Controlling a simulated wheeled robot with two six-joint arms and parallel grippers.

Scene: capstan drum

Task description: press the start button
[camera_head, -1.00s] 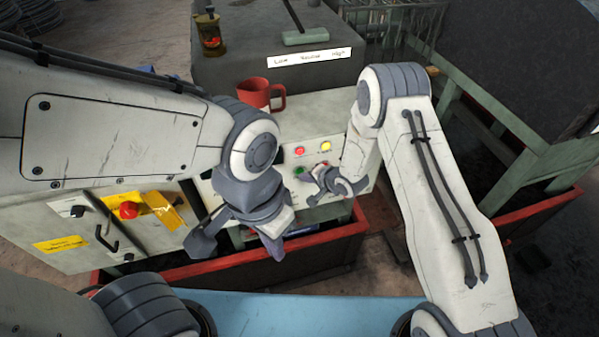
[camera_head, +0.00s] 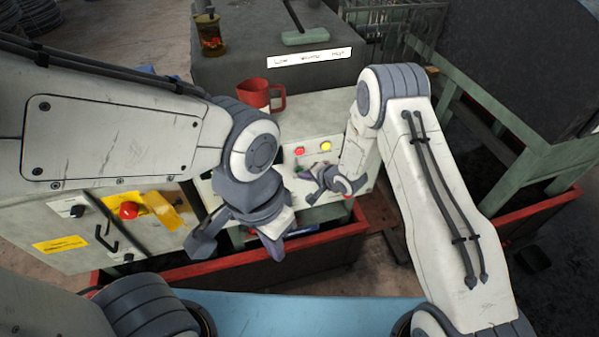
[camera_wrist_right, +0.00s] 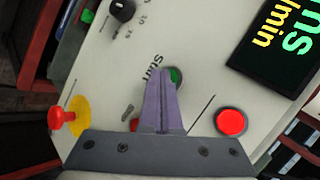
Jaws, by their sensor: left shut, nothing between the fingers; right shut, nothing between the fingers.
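The green start button (camera_wrist_right: 176,76) is in the right wrist view, beside the printed word "Start" on the pale control panel (camera_wrist_right: 112,72). My right gripper (camera_wrist_right: 162,78) is shut and empty. Its purple fingertips overlap the left edge of the button in that view; I cannot tell whether they touch it. In the head view my right gripper (camera_head: 314,182) is in front of the panel and largely hides the green button.
A red button (camera_wrist_right: 231,121), a red knob on a yellow base (camera_wrist_right: 62,117), a black dial (camera_wrist_right: 122,10) and a dark display (camera_wrist_right: 283,45) surround the start button.

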